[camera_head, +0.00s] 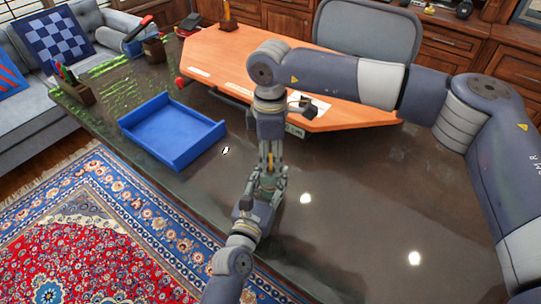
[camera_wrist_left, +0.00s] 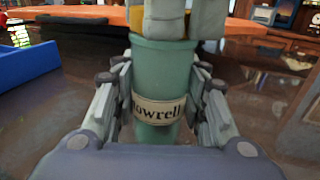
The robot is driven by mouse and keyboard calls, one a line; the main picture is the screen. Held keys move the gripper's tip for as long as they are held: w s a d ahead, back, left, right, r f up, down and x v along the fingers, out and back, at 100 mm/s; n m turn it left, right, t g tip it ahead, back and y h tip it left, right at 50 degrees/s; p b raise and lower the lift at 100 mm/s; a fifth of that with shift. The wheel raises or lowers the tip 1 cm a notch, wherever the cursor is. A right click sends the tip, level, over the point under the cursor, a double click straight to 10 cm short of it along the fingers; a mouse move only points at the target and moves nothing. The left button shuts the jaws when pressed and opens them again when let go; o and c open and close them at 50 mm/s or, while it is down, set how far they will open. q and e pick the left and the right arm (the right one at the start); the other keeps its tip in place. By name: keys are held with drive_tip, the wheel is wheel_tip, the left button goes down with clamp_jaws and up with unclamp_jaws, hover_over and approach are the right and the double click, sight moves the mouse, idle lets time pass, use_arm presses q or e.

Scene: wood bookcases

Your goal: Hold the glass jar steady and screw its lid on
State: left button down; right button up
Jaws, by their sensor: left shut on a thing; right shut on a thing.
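The jar is a green cylinder (camera_wrist_left: 162,75) with a cream label reading something like "owrell", upright in the left wrist view. My left gripper (camera_head: 267,184) comes from the bottom of the head view, its fingers closed on both sides of the jar around the label. My right gripper (camera_head: 270,152) points straight down above it; its fingers also show at the jar's top in the left wrist view (camera_wrist_left: 187,18). In the head view the jar is mostly hidden between the grippers.
A blue open tray (camera_head: 172,130) lies on the dark glossy table (camera_head: 350,205) to the left. An orange wooden board (camera_head: 225,62) lies behind my right arm. A pen holder (camera_head: 76,90) stands at the far left. The table's right front is clear.

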drive_tip(key=shift+m, duration=0.6)
drive_tip(key=o, duration=1)
drive_tip(key=shift+c, duration=0.2)
drive_tip(key=shift+r, duration=0.1)
drive_tip(key=shift+r, duration=2.15)
drive_tip(key=shift+c, duration=0.4)
